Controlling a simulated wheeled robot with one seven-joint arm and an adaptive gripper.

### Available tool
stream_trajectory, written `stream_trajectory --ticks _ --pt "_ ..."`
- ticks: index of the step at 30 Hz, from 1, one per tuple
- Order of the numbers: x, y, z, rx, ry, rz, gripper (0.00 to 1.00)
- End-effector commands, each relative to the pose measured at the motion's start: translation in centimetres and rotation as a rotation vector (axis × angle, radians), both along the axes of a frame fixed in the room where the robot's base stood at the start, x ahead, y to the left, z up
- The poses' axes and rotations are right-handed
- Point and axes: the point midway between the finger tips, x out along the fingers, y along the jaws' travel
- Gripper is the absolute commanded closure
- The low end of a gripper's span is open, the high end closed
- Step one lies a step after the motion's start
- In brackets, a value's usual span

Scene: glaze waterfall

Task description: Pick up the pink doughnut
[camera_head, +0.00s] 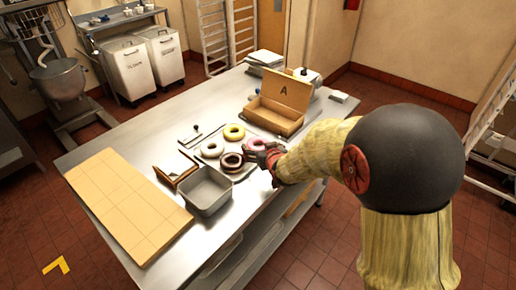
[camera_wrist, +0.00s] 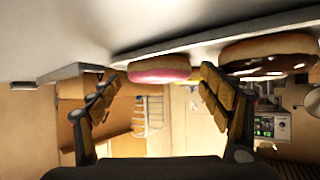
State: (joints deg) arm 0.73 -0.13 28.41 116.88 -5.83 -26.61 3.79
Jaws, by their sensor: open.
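The pink doughnut (camera_head: 257,143) sits on the tray on the steel table, at its right part, partly hidden by my gripper in the head view. My gripper (camera_head: 268,155) is beside it, low over the tray's near right side. In the wrist view, the pink doughnut (camera_wrist: 160,72) shows ahead of and between the two open fingers of my gripper (camera_wrist: 158,88). The view looks upside down, with the tray at the top. I cannot tell whether either finger touches the doughnut.
A chocolate doughnut (camera_head: 231,161) lies close by and also shows in the wrist view (camera_wrist: 268,55). A white doughnut (camera_head: 212,149) and a yellow doughnut (camera_head: 234,132) share the tray. An open box marked A (camera_head: 285,92) stands behind. A grey bin (camera_head: 206,190) and wooden board (camera_head: 130,205) are left.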

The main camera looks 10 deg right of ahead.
Motion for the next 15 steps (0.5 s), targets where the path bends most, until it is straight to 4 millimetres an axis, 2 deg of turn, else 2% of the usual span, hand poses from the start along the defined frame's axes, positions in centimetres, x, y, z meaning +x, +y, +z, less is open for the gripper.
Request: stream_trajectory --ticks 1,6,15 --pt "0.6 0.0 -0.7 0.0 0.002 0.0 0.22" --pt "2.0 0.1 -1.2 -0.001 0.001 0.0 0.22" --pt "2.1 0.1 -1.3 -0.001 0.004 0.0 0.22"
